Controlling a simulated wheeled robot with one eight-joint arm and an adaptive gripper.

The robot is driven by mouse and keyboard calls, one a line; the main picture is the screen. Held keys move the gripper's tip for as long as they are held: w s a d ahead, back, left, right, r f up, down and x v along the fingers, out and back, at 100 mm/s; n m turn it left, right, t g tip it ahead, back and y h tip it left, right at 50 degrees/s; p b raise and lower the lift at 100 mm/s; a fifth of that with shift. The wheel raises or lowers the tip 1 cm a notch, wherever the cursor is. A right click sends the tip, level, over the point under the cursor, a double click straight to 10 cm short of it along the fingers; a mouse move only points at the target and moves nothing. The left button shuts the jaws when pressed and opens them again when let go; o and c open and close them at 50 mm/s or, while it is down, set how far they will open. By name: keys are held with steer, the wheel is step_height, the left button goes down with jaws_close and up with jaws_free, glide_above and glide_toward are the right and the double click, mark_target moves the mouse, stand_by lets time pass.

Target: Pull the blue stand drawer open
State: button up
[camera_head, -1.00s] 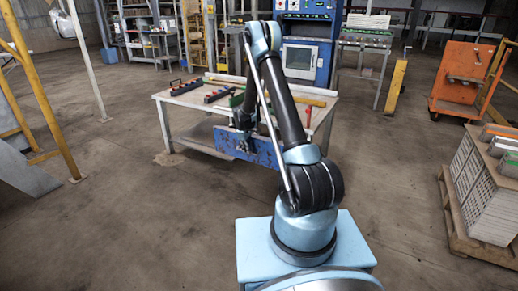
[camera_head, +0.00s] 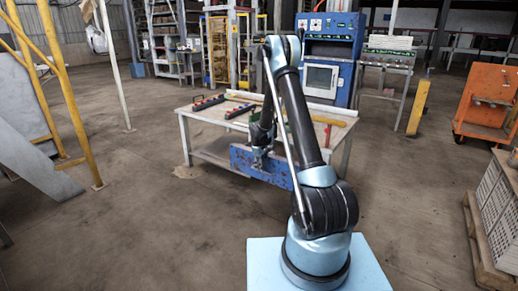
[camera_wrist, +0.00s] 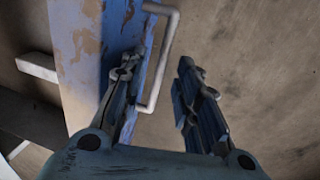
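The blue stand drawer (camera_head: 272,167) is under the front of the worktable, its blue front scuffed and worn. In the wrist view its blue, paint-worn panel (camera_wrist: 80,55) lies at the left, with a pale bar handle (camera_wrist: 168,55) on its edge. My gripper (camera_wrist: 160,82) is open, its two fingers well apart. The left finger overlaps the blue panel in the picture, and the handle shows between the fingers. I cannot tell whether either finger touches it. In the head view my gripper (camera_head: 260,158) is at the drawer front, partly hidden by my arm.
The worktable (camera_head: 205,116) carries dark tools with red parts. A blue cabinet (camera_head: 329,38) stands behind it. An orange cart (camera_head: 490,100) and a pallet with stacked crates (camera_head: 500,205) are at the right. Yellow rails (camera_head: 60,85) stand at the left. The floor between is clear.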

steer(key=v, duration=1.8)
steer(key=shift+r, duration=0.4)
stand_by(1.3)
steer(key=shift+w, duration=0.1)
steer(key=v, duration=1.2)
steer(key=x, duration=1.1)
steer(key=a+x, duration=0.1)
steer(key=x, duration=2.1)
steer(key=shift+w+a+f, duration=0.15)
steer(key=shift+w+a, duration=0.1)
steer(key=shift+w, duration=0.05)
jaws_close()
